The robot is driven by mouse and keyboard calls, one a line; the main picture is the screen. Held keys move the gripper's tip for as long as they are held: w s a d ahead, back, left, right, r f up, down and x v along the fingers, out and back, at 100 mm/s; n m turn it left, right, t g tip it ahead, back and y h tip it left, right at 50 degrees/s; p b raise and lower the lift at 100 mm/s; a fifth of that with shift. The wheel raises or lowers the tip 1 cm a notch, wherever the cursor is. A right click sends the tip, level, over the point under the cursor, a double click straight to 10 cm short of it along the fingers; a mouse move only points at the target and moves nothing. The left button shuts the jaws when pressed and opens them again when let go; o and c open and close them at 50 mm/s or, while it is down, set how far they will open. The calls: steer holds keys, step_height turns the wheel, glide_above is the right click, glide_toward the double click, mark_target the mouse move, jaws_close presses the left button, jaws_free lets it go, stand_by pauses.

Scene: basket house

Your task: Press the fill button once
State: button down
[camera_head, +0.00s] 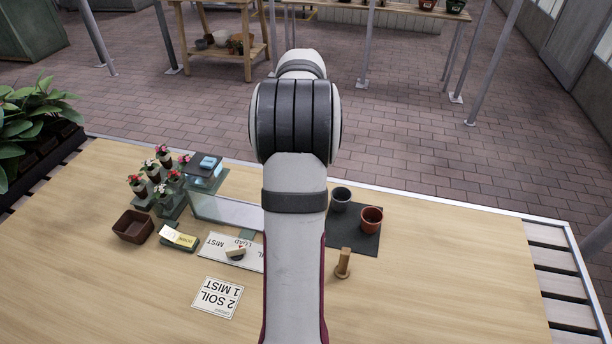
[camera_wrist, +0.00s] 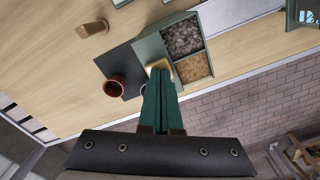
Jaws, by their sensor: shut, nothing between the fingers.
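My gripper (camera_wrist: 160,76) shows in the wrist view with its green fingers together and nothing held. The fingertips are close to a tan wooden piece (camera_wrist: 158,64) at the edge of a green two-compartment bin (camera_wrist: 150,48); I cannot tell whether they touch it. One compartment holds dark material, the other brown. No part is readably labelled as the fill button. In the head view my arm hides the gripper and the bin.
A terracotta pot (camera_head: 372,220) and a grey pot (camera_head: 341,197) stand on a dark mat (camera_head: 366,245). A wooden post (camera_head: 343,263) stands nearby. Left are potted flowers (camera_head: 152,171), a brown planter (camera_head: 133,226), a yellow-topped block (camera_head: 179,238) and an order card (camera_head: 216,298). The front table is mostly clear.

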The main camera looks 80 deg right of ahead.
steer(key=shift+f, duration=0.3)
steer(key=shift+r, duration=1.15)
step_height(320, 180, up, 6)
stand_by(0.7)
